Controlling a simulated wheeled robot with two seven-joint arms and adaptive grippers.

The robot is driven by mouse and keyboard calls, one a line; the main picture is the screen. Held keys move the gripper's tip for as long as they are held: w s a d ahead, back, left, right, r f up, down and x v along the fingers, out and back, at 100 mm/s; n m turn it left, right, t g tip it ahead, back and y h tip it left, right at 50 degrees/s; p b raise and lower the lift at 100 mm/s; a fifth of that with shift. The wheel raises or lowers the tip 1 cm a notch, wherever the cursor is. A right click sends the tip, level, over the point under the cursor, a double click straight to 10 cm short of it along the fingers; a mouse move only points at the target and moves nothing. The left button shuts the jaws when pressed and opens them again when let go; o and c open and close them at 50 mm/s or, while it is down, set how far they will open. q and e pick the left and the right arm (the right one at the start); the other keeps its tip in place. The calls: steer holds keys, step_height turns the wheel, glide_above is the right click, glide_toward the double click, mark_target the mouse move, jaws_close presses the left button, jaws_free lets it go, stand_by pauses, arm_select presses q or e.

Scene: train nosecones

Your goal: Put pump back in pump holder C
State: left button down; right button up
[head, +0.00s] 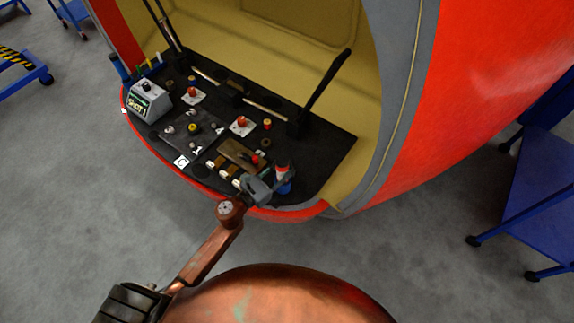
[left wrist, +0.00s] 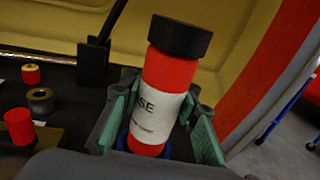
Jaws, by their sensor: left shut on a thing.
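My left gripper (head: 279,181) is at the front edge of the dark tray. It is shut on a red canister with a black cap and a white label ending in "SE" (left wrist: 162,102), which may be the pump. The canister stands nearly upright between the green finger pads. A blue ring shows around its base in the left wrist view, and a blue holder (head: 284,188) shows below it in the head view. A white tag marked C (head: 181,161) lies near the tray's front left edge. My right gripper is not in view.
The dark tray (head: 325,150) sits inside the red and yellow nosecone (head: 480,90). Red knobs on white plates (head: 241,124), a grey control box (head: 148,101) and upright black levers (head: 328,82) stand on it. Blue carts (head: 530,200) are at the right.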

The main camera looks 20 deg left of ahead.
arm_select(q)
steer(key=shift+f, duration=0.1)
steer(key=c, duration=1.5)
jaws_free()
steer(key=shift+o, duration=0.2)
steer(key=v, duration=1.2)
